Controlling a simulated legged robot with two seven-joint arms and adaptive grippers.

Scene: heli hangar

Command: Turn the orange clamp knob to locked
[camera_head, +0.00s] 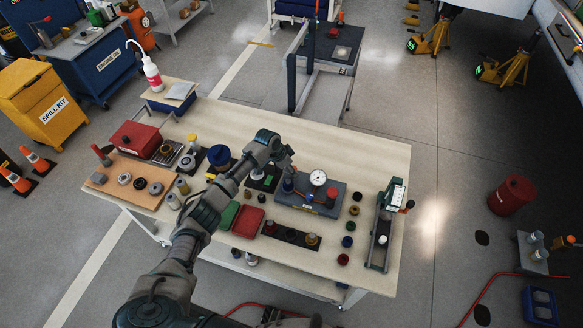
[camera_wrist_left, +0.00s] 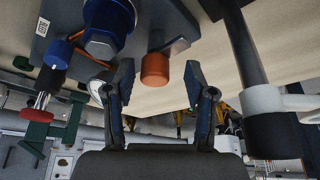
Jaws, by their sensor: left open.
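In the wrist view, the orange clamp knob (camera_wrist_left: 155,69) is a short orange cylinder on a flat grey lever. It shows between and just beyond the two fingers of my open left gripper (camera_wrist_left: 158,88), with no clear contact. In the head view, my left gripper (camera_head: 282,158) reaches over the table to the back left of the grey gauge fixture (camera_head: 322,207). A small orange spot (camera_head: 293,168) beside the fingers may be the knob; it is partly hidden. Any locked marking cannot be read. My right gripper is not seen.
The fixture carries a white dial gauge (camera_head: 318,177) and a blue fitting (camera_head: 288,186). A red tray (camera_head: 247,222), a dark block with several knobs (camera_head: 290,236) and a framed stand (camera_head: 383,232) are close by. The table's back right (camera_head: 370,150) is clear.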

